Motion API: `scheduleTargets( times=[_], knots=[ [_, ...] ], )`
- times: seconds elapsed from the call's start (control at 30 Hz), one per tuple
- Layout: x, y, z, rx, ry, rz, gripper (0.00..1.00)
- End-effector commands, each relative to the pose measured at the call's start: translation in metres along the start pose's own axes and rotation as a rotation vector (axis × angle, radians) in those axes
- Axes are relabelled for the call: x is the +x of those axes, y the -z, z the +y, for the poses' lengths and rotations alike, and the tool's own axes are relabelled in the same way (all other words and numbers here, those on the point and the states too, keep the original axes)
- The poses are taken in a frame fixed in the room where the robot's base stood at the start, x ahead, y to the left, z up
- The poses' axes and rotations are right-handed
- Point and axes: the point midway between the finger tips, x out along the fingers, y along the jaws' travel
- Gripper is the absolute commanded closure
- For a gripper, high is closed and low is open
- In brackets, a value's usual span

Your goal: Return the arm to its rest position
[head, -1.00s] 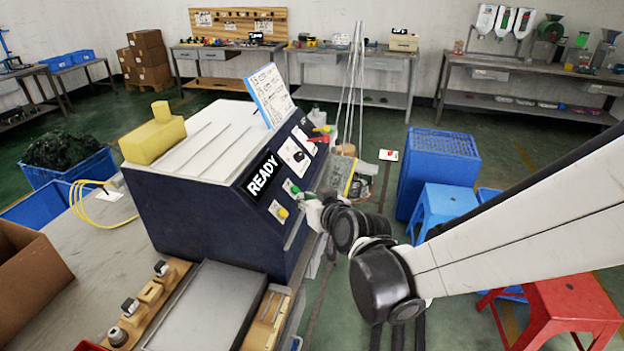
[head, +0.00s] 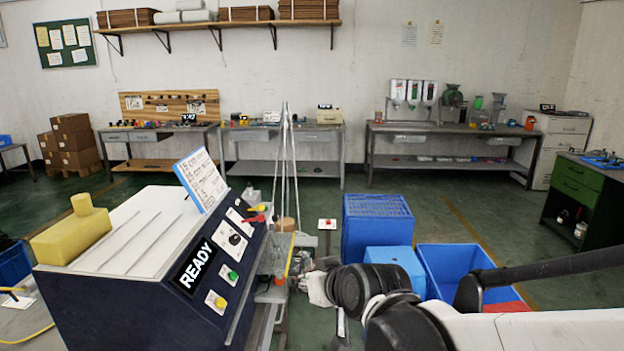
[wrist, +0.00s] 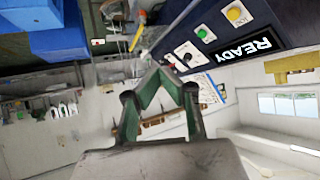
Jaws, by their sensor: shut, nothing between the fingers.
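My gripper (wrist: 168,72) shows in the wrist view with its green-lined fingers drawn together, shut and empty. In the head view the pale end of my arm (head: 318,288) is beside the right side of the dark blue machine (head: 120,310). My black wrist joint and white arm links run from there to the lower right. The fingertips are too small to make out in the head view. The machine's READY display (head: 197,265) and its buttons also show at the upper right of the wrist view (wrist: 250,47).
A tall blue crate (head: 377,235), a blue stool (head: 397,262) and an open blue bin (head: 458,262) stand close behind my arm. Thin upright rods (head: 287,170) rise beside the machine. Workbenches line the back wall, with open green floor before them.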

Motion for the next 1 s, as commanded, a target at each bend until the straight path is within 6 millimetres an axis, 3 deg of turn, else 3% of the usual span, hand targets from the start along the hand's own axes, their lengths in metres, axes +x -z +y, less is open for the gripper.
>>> scheduleTargets(
  times=[0.3, 0.7, 0.83, 1.0],
  knots=[
    [-0.087, -0.037, 0.058, 0.079, -0.136, -0.131, 1.00],
    [-0.189, -0.108, 0.102, 0.202, -0.310, -0.289, 1.00],
    [-0.210, -0.126, 0.108, 0.232, -0.350, -0.323, 1.00],
    [-0.222, -0.136, 0.111, 0.250, -0.374, -0.344, 1.00]
  ],
)
